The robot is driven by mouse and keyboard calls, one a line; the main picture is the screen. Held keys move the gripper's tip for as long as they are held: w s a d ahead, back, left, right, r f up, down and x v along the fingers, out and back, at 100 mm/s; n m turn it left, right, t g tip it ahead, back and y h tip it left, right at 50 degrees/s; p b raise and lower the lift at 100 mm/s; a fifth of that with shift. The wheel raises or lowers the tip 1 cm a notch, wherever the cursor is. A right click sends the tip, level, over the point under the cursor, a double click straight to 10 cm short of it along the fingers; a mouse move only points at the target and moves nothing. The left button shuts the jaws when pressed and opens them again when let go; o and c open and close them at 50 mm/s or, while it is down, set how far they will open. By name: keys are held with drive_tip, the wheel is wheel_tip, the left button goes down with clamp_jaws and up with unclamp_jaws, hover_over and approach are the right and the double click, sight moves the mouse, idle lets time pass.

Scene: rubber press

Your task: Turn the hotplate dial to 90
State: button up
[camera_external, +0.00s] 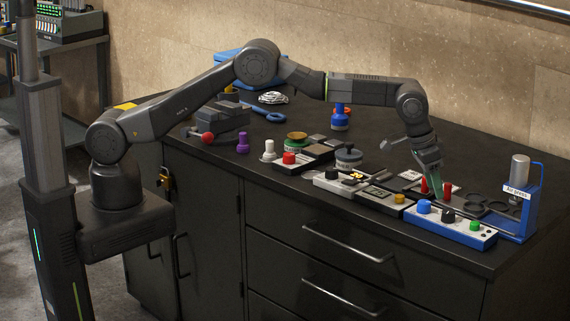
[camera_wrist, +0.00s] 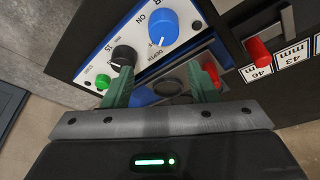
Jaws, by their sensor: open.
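I cannot tell for certain which dial is the hotplate's. Candidates in the external view are a red knob (camera_external: 289,157) on a low box beside dark flat plates and a black knob (camera_external: 332,173) on a white box in the middle of the bench. My gripper (camera_external: 431,184) points down at the right, close above the blue-and-white control panel (camera_external: 458,228). In the wrist view my gripper (camera_wrist: 160,74) is open, with green fingers apart and nothing held. The panel's blue dial (camera_wrist: 163,27) and black knob (camera_wrist: 123,56) lie ahead of the fingers.
The air press (camera_external: 520,190) stands at the right end. A yellow knob (camera_external: 399,198), red-handled tools (camera_external: 447,190) and dark rings (camera_external: 472,210) crowd the bench near my gripper. A purple piece (camera_external: 242,143) stands at the left. The bench's back right is clear.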

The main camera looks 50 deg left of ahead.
drive_tip(key=w+a+r+n+g+b, duration=0.1)
drive_tip(key=w+a+r+n, duration=0.2)
drive_tip(key=a, duration=0.6)
drive_tip(key=w+a+r+n+g, duration=0.1)
drive_tip(key=w+a+n, duration=0.3)
drive_tip(key=a, duration=0.6)
drive_tip(key=n+g+h+b, duration=0.2)
drive_tip(key=n+g, duration=0.1)
drive_tip(key=n, duration=0.9)
approach(331, 168)
drive_tip(key=p+x, duration=0.2)
drive_tip(key=x, duration=0.6)
drive_tip(key=shift+s+d+f, duration=0.1)
drive_tip(key=shift+d+f, duration=0.15)
drive_tip(key=shift+f, duration=0.05)
drive_tip(key=shift+c, duration=0.4)
drive_tip(key=c, duration=0.9)
drive_tip(key=shift+m, duration=0.3)
